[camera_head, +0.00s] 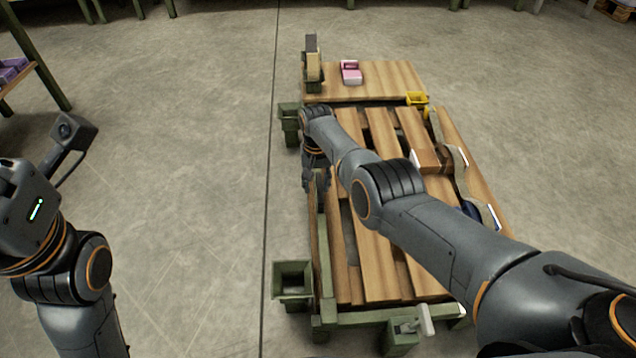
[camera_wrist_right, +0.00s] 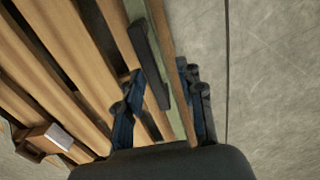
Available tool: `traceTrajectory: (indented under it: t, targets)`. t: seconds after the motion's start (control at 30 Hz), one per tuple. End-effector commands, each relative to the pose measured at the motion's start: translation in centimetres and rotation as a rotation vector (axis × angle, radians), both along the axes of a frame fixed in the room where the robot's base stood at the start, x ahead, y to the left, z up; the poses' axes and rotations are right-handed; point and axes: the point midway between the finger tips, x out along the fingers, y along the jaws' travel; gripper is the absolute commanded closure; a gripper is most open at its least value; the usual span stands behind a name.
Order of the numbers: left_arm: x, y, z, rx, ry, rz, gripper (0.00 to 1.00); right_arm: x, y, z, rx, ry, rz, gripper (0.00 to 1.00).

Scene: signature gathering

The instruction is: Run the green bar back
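A long green bar (camera_head: 325,255) runs along the left side of the slatted wooden table. My right arm reaches across the table, and my right gripper (camera_head: 314,188) points down at that left side, near the bar's far end. In the right wrist view the gripper's fingers (camera_wrist_right: 165,105) are apart, one on each side of the table's edge strip. A short dark bar (camera_wrist_right: 150,62) lies on the slat side of that strip, between the fingers' lines; I cannot tell whether they touch it. My left arm is at the far left; its fingers are out of view.
Green open boxes stand at the table's left, one far (camera_head: 290,122) and one near (camera_head: 293,279). A green block with a grey handle (camera_head: 408,328) is at the front edge.

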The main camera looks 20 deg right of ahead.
Motion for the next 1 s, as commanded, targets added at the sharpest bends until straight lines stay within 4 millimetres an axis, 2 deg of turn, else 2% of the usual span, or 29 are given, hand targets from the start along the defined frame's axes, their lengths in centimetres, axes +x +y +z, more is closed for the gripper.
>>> traceTrajectory:
  t: [0.27,0.47,0.57,0.8,1.0]
  targets:
    - [0.0,0.1,0.0,-0.001,0.000,0.001,1.00,0.0,-0.2,0.3,-0.004,0.001,-0.001,0.62]
    - [0.0,0.0,0.0,-0.001,0.000,0.000,1.00,0.1,-0.2,2.0,-0.004,-0.002,-0.001,0.62]
    - [0.0,0.0,0.0,-0.001,0.000,0.000,1.00,0.0,-0.2,3.4,-0.003,-0.003,-0.001,0.62]
    - [0.0,0.0,0.0,-0.001,0.000,0.000,1.00,0.1,-0.1,8.8,-0.002,-0.003,0.000,0.62]
    - [0.0,0.0,0.0,0.000,0.000,0.000,1.00,0.1,0.0,11.4,-0.001,-0.002,0.001,0.62]
